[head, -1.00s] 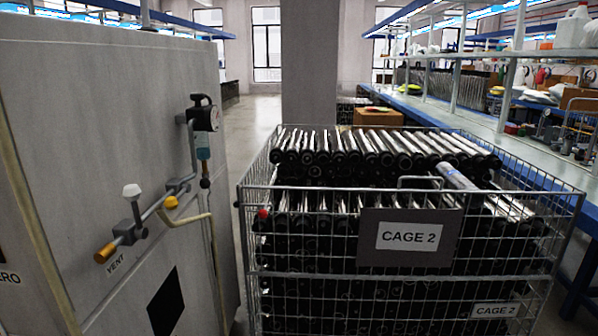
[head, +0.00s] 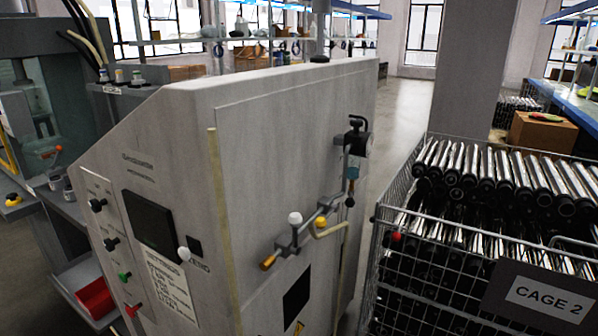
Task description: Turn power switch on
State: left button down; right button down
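A grey machine cabinet (head: 285,140) stands in the middle of the head view. Its narrow front face on the left carries a control panel with an upper black knob (head: 97,205), a lower black knob (head: 111,244), a green control (head: 124,276) and a red control (head: 132,310). The labels beside them are too small to read, so I cannot tell which one is the power switch or how it is set. A dark screen (head: 152,222) sits to the right of the knobs. Neither of my grippers is in view.
Valve piping with a gauge (head: 357,143) sticks out from the cabinet's side. A wire cage (head: 400,185) full of dark tubes stands close on the right. A red bin (head: 95,298) lies left of the cabinet. Open floor (head: 405,95) shows behind.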

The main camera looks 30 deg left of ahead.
aim_at(95, 204)
jog(key=u, duration=2)
jog(key=z, duration=0.65)
jog(key=i+j+z, duration=0.15)
jog(key=j+z, duration=0.3)
jog(key=j, duration=0.15)
jog(key=j+z, duration=0.4)
jog(key=j, duration=0.25)
jog(key=j+z, duration=0.45)
jog(key=j, duration=0.2)
